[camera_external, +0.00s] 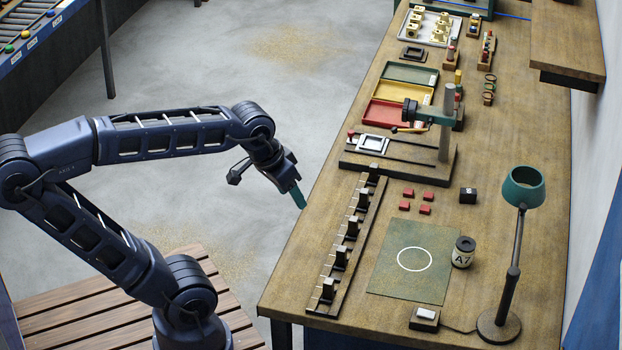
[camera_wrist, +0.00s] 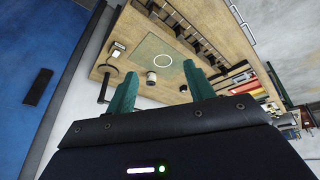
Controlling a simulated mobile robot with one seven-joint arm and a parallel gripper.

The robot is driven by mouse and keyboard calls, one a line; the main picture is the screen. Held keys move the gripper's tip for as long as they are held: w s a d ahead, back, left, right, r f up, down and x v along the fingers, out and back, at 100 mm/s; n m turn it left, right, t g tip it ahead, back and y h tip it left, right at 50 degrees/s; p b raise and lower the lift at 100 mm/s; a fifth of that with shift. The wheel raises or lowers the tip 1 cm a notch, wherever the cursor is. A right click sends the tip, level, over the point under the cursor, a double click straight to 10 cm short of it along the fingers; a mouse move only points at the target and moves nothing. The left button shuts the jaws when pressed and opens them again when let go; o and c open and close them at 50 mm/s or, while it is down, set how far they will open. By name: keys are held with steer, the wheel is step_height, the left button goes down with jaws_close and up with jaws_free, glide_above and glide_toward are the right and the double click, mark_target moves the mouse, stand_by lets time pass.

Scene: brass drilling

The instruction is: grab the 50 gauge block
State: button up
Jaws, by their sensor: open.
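Several dark blocks (camera_external: 341,258) stand in a row on a long rail (camera_external: 352,278) along the bench's near left edge. A separate small black block (camera_external: 468,195) with a pale mark on top sits to the right of the red pieces. I cannot read a 50 on any block. My gripper (camera_external: 299,196) hangs in the air just left of the bench edge, apart from all blocks. In the wrist view its two green fingers (camera_wrist: 163,90) are spread with nothing between them, and the rail (camera_wrist: 190,30) shows at the top.
A green mat (camera_external: 395,280) with a white circle lies right of the rail. Near it are a jar (camera_external: 463,252), a desk lamp (camera_external: 498,325) and several red pieces (camera_external: 417,202). A stand (camera_external: 446,125) rises behind, with trays (camera_external: 385,114) beyond.

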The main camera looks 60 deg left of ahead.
steer(key=w+r+n+h, duration=0.15)
steer(key=w+n, duration=0.55)
steer(key=w, duration=0.8)
steer(key=n+h, duration=0.2)
steer(key=n, duration=1.9)
glide_above(468, 191)
steer(key=s+a, duration=0.3)
steer(key=s, duration=0.1)
step_height(468, 191, down, 25)
steer(key=shift+t, duration=0.4)
steer(key=x, duration=1)
steer(key=shift+s+f, duration=0.1)
steer(key=shift+f, duration=0.2)
steer(key=shift+c, duration=0.2)
steer(key=c, duration=1.1)
steer(key=shift+r, duration=0.1)
jaws_close()
